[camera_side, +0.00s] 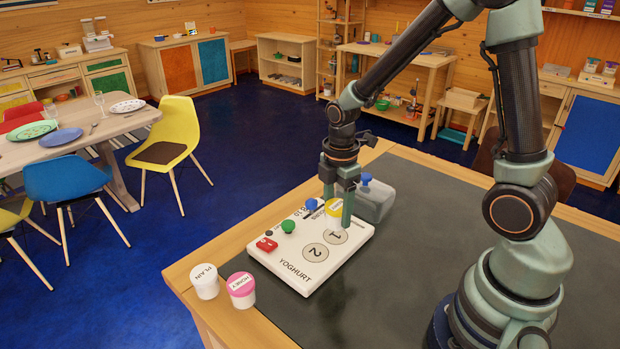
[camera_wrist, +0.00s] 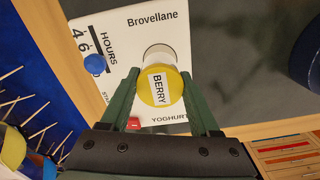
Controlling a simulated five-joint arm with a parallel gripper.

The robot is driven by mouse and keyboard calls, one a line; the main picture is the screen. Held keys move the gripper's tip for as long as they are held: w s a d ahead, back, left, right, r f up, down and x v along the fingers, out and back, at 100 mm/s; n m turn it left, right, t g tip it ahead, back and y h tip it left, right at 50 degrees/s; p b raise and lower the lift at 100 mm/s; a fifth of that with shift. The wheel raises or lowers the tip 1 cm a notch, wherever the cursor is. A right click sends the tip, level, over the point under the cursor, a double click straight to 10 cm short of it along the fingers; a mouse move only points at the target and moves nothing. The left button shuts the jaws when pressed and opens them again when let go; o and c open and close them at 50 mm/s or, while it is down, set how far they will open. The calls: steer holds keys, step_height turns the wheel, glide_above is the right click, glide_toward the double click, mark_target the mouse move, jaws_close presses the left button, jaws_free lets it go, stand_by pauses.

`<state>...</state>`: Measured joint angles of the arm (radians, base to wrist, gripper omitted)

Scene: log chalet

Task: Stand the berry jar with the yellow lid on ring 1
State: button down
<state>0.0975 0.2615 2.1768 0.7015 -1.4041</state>
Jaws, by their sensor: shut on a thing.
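The berry jar (camera_wrist: 160,88) has a yellow lid labelled BERRY. My gripper (camera_wrist: 159,77) is shut on it, one finger on each side. In the side view the jar (camera_side: 333,209) is partly hidden by a finger of my gripper (camera_side: 338,208). It is over the white yoghurt maker (camera_side: 290,266), just behind the visible part of ring 1 (camera_side: 335,238). I cannot tell whether its base touches the panel. Ring 2 (camera_side: 315,253) is bare, nearer the front edge.
A white PLAIN jar (camera_side: 205,282) and a pink-lidded HONEY jar (camera_side: 241,290) stand by the panel's front left. A grey container with a blue cap (camera_side: 375,201) stands behind my gripper. The panel has blue and green knobs (camera_side: 288,226) and a red switch (camera_side: 266,244).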

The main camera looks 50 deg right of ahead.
mark_target(337, 220)
steer(key=shift+f, duration=1.45)
steer(key=shift+f, duration=0.1)
steer(key=shift+c, duration=0.6)
jaws_free()
